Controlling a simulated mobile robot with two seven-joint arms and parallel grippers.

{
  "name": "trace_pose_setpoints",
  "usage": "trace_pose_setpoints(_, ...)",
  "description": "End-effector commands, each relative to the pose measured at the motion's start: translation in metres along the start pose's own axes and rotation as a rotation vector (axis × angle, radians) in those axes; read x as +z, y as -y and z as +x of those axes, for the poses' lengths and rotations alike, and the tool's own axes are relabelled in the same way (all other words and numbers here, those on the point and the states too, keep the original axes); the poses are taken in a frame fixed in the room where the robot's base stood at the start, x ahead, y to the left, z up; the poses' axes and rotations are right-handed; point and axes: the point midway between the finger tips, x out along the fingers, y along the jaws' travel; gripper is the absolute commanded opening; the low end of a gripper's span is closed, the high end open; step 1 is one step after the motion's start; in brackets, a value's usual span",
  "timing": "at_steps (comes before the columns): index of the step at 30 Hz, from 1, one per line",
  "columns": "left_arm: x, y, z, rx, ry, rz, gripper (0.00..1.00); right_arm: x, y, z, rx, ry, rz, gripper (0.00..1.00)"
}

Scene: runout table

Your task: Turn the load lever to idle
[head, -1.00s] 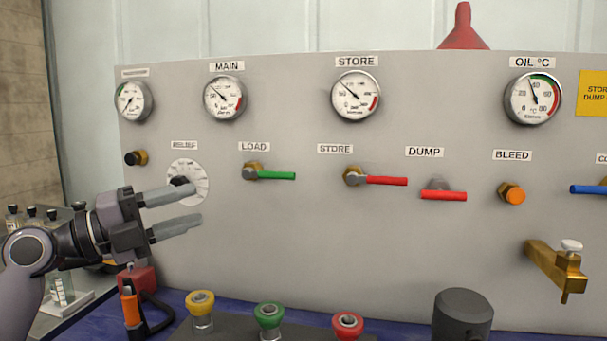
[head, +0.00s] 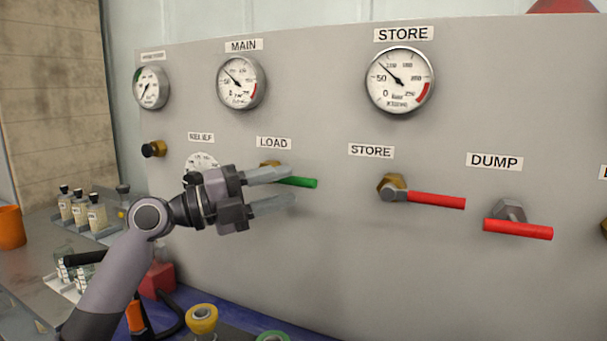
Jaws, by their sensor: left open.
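The load lever (head: 302,183) has a green handle that points right, roughly level, on the grey panel under the LOAD label (head: 273,143). Its brass valve body (head: 269,163) is mostly hidden behind my gripper. My left gripper (head: 284,189) is open, its two fingers one above the other and pointing right. The upper finger overlaps the lever's left part in the head view. I cannot tell whether it touches. My right gripper is not in view.
To the right on the panel (head: 330,270) are the red store lever (head: 436,200) and the red dump lever (head: 518,229). A relief dial (head: 202,160) is partly behind my gripper. Sample bottles (head: 97,214) and an orange cup (head: 11,228) stand at the left.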

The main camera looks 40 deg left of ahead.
Motion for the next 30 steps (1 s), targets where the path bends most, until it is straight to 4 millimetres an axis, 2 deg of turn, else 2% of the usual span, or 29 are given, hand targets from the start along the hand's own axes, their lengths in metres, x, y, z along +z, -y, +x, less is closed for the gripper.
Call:
trace_pose_setpoints(3, 0.001, 0.004, 0.016, 0.0, 0.0, 0.001, 0.43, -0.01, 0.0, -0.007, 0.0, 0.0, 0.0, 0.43)
trace_pose_setpoints(10, 0.001, 0.003, 0.036, -0.001, 0.0, 0.001, 0.43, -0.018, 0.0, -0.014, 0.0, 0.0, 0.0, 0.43)
trace_pose_setpoints(23, 0.0, 0.0, 0.043, -0.001, 0.001, 0.001, 0.43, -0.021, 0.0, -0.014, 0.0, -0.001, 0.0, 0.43)
trace_pose_setpoints(24, 0.0, 0.0, 0.043, -0.001, 0.001, 0.001, 0.36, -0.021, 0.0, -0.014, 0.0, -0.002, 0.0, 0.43)
trace_pose_setpoints(26, 0.0, 0.0, 0.043, -0.001, 0.001, 0.001, 0.17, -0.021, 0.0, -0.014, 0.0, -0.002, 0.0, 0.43)
trace_pose_setpoints(27, 0.0, 0.0, 0.043, -0.001, 0.001, 0.001, 0.04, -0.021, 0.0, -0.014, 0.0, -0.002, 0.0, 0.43)
trace_pose_setpoints(28, 0.0, 0.0, 0.043, -0.001, 0.001, 0.001, 0.0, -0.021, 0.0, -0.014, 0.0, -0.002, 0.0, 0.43)
trace_pose_setpoints(30, 0.0, 0.0, 0.043, -0.001, 0.001, 0.001, 0.0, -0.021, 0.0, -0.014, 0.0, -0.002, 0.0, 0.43)
